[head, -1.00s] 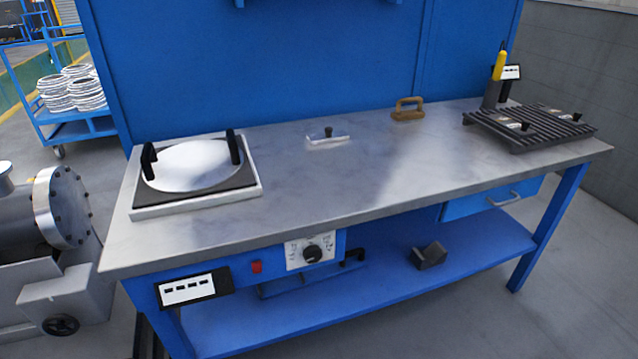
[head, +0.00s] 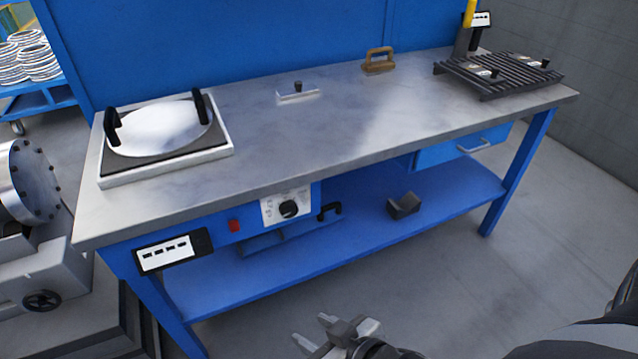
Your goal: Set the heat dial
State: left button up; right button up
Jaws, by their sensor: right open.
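The heat dial (head: 289,209) is a round black knob on a white marked plate (head: 271,212). The plate sits on the blue front panel under the bench top. The dial's marks are too small to read. My right gripper (head: 325,331) is at the bottom of the head view, open and empty, in front of the bench and below the dial, well apart from it. My left gripper is not in view.
A red button (head: 234,225) and a black display (head: 172,251) are left of the dial, and a black handle (head: 330,211) is right of it. A hot plate with a white disc (head: 160,128) and a ribbed rack (head: 500,75) stand on the bench top (head: 330,135). The floor in front is clear.

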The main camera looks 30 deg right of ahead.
aim_at(288, 209)
jog(key=u, duration=0.9)
jog(key=k, duration=1.2)
jog(key=u, duration=0.9)
jog(key=i, duration=0.85)
jog(key=z, duration=1.3)
jog(key=i, duration=0.9)
jog(key=z, duration=0.8)
jog(key=i, duration=0.3)
jog(key=u, duration=0.05)
